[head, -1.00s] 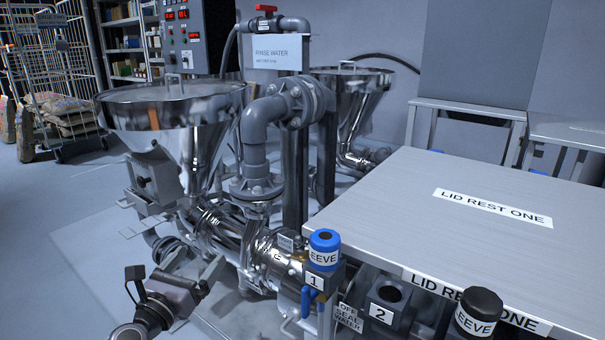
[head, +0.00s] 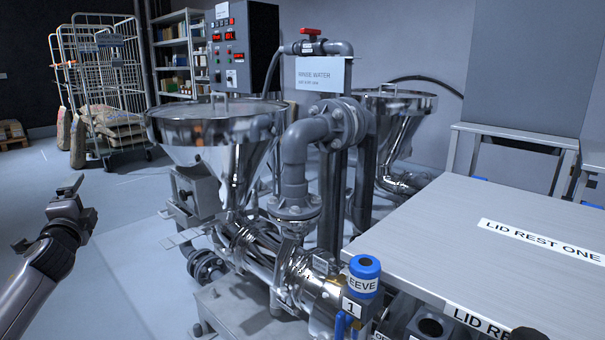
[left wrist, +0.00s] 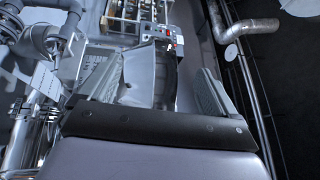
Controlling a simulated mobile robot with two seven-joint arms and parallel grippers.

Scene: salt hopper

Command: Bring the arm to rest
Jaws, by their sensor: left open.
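My left gripper (head: 47,214) is at the left of the head view, at the end of my arm. Its two fingers are spread apart with nothing between them. It hangs in free air to the left of the near steel hopper (head: 215,135), clear of it. In the left wrist view the two fingers (left wrist: 155,88) also stand apart, with only distant background between them.
Pipework, a blue-capped sleeve (head: 364,275) and a steel table (head: 520,215) marked LID REST ONE stand right of the hopper. A control cabinet (head: 240,50) and a wire cage trolley (head: 105,85) stand behind. The floor (head: 100,240) near my gripper is clear.

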